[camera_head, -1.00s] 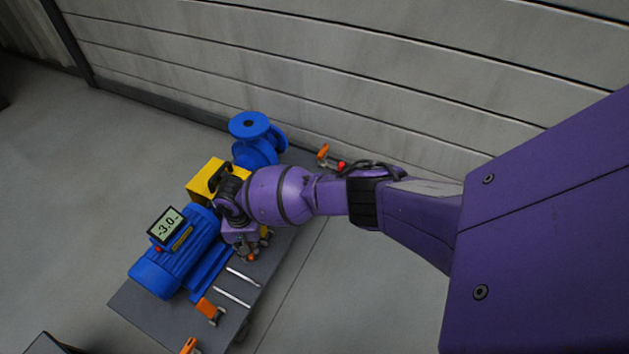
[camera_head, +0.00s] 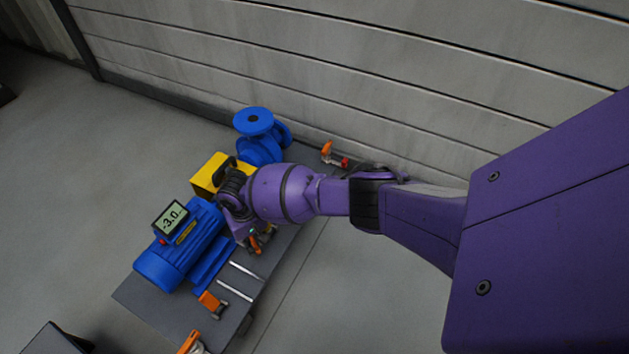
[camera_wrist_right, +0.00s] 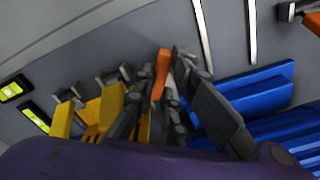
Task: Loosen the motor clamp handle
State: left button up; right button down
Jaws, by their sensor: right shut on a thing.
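The blue motor (camera_head: 180,255) sits on the dark skid plate, with a small display box (camera_head: 170,217) reading -3.0 on top. My right gripper (camera_head: 257,243) is beside the motor's inner end, mostly hidden behind my own wrist in the head view. In the right wrist view, my right gripper (camera_wrist_right: 172,88) is shut on an orange clamp handle (camera_wrist_right: 162,68), which stands between its fingers. The clamp's lower part is hidden by the fingers. The blue motor foot (camera_wrist_right: 255,88) shows to the right of the fingers. My left gripper is not in view.
A yellow guard (camera_head: 207,174) and a blue pump (camera_head: 259,138) stand beyond the motor. Other orange-handled clamps are at the plate's near end (camera_head: 209,301) and far end (camera_head: 327,150). Two thin metal strips (camera_head: 236,290) lie beside the motor. A grey wall runs behind.

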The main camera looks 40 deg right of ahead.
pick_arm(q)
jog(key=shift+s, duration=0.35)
pick_arm(e)
jog(key=shift+n, duration=1.4)
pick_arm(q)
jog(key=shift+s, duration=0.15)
